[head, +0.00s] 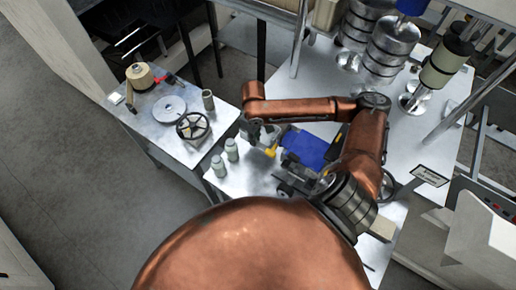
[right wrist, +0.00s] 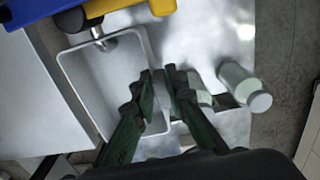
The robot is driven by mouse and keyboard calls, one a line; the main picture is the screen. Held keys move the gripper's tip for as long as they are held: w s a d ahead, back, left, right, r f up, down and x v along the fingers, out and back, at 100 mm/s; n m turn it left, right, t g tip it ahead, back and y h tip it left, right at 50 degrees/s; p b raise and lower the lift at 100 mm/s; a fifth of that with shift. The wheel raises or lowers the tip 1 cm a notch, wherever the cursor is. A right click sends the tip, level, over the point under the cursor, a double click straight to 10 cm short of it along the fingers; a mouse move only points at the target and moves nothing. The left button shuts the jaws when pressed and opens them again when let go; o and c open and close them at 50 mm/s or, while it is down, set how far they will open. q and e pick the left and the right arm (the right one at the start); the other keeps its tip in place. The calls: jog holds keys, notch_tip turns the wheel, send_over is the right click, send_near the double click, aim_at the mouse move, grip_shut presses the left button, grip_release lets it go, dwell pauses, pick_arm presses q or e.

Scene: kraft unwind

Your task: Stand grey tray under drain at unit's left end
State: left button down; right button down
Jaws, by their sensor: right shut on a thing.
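The shallow grey tray (right wrist: 97,88) shows in the right wrist view, with raised walls and an empty inside. My right gripper (right wrist: 161,80) is shut on its right wall, the dark green fingers on either side of the rim. In the head view this gripper (head: 254,132) is just left of the unit's yellow end, and the tray is hard to make out there. The blue unit (head: 308,148) has a yellow left end (head: 270,151). A short metal drain (right wrist: 104,42) overlaps the tray's upper left part in the wrist view. I cannot tell whether the tray touches the table. My left gripper is out of view.
Two pale green bottles (head: 219,166) stand left of the unit near the table edge; one bottle (right wrist: 238,80) is close to my fingers. A side table (head: 160,125) at left holds a spool (head: 139,75), discs and a cup (head: 208,99). Metal reels (head: 392,40) stand at the back right.

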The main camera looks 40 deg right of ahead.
jog(key=f, duration=1)
jog(key=shift+d+f, duration=0.2)
jog(key=shift+f, duration=0.1)
jog(key=c, duration=2)
grip_release()
jog(key=shift+o, duration=0.3)
notch_tip(320, 180, up, 12)
jog(key=shift+a+r, duration=0.1)
